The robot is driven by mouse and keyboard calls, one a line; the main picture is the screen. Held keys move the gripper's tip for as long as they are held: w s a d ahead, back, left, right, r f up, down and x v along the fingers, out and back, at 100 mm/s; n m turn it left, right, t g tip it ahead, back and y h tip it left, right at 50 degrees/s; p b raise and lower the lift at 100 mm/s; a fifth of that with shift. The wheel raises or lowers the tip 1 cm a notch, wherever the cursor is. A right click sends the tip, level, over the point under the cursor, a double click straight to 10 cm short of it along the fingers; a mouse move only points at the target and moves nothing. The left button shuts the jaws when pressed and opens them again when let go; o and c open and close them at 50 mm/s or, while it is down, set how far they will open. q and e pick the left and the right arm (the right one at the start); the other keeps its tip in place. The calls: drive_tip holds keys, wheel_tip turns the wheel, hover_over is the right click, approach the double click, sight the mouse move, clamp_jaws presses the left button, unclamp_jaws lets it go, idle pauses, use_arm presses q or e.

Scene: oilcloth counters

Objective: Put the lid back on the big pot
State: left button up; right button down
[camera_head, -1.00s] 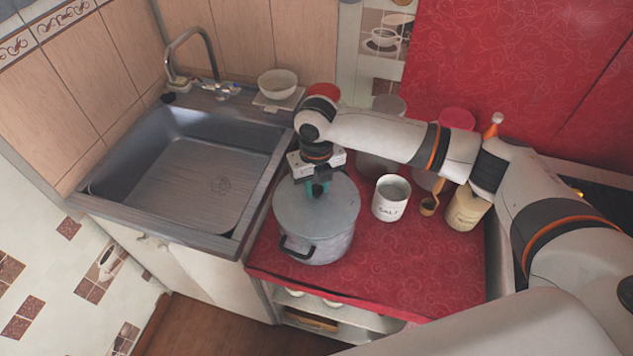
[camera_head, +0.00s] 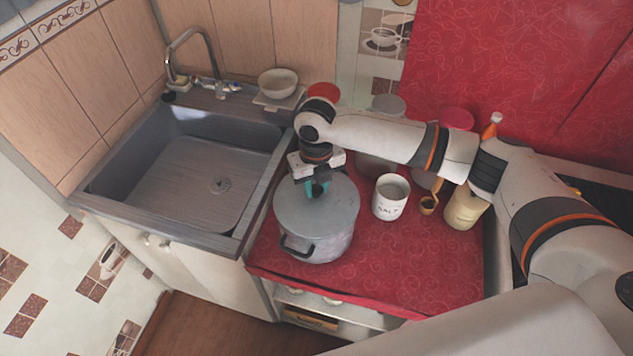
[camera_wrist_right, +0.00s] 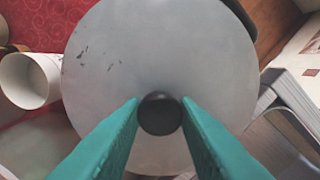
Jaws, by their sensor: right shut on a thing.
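The big pot (camera_head: 325,248) is grey metal with a dark side handle and stands on the red oilcloth counter. Its round grey lid (camera_head: 330,215) lies over the pot's top and looks level. In the right wrist view the lid (camera_wrist_right: 180,60) fills the middle, with its black knob (camera_wrist_right: 160,114) between the teal fingers. My right gripper (camera_head: 317,190) is shut on the knob from above; its fingertips also show in the right wrist view (camera_wrist_right: 160,108). Whether the lid is fully seated all round the rim cannot be told. My left gripper is not in view.
The empty sink (camera_head: 190,185) is at left. The counter (camera_head: 430,270) is clear at front right.

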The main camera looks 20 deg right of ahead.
idle(0.3)
drive_tip(key=c, duration=0.6)
unclamp_jaws()
drive_tip(key=shift+o, duration=0.2)
drive_tip(key=shift+r+p, duration=3.55)
drive_tip(key=shift+p, duration=0.05)
clamp_jaws()
